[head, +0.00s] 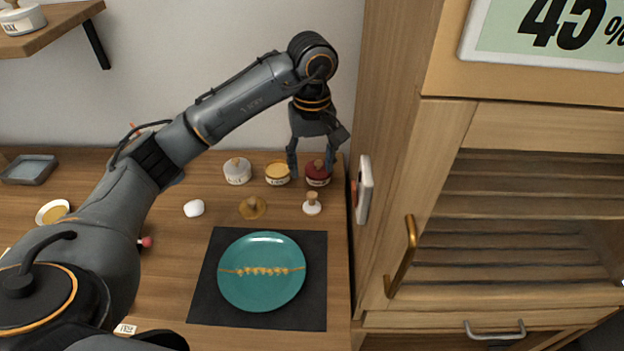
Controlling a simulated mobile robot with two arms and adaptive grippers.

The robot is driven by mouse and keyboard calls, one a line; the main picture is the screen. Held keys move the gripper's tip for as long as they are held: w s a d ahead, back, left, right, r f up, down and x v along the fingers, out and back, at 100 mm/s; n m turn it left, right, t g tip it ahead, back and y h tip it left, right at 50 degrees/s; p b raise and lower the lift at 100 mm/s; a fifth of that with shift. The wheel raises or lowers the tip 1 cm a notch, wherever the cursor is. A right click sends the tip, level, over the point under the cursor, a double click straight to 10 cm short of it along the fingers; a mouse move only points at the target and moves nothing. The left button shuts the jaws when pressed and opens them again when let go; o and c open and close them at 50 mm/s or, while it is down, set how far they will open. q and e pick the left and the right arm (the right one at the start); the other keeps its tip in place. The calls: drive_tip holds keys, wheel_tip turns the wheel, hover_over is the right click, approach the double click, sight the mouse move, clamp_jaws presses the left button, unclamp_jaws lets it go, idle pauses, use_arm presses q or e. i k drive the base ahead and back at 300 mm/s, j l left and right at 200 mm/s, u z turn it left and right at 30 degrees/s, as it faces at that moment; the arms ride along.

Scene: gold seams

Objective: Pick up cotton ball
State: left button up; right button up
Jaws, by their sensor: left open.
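A small white rounded lump, which looks like the cotton ball (194,208), lies on the wooden table (180,270), left of a tan disc with a knob. My left gripper (311,168) points down with its fingers apart and nothing visibly between them held. It is at the back right of the table, in front of or over the red jar (318,175); whether it touches the jar I cannot tell. The cotton ball is well to the left of the gripper and apart from it. My right gripper is not in view.
A teal plate (262,295) with a gold seam lies on a black mat (208,306). A white jar (237,171), a yellow-topped jar (277,173), a tan knobbed disc (253,208) and a white knobbed piece (312,207) stand nearby. A wooden cabinet (395,190) bounds the right.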

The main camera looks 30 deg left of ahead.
sight(194, 208)
drive_tip(key=k+l, duration=0.5)
drive_tip(key=k, duration=0.15)
drive_tip(key=k+l, duration=0.5)
drive_tip(key=k, duration=0.2)
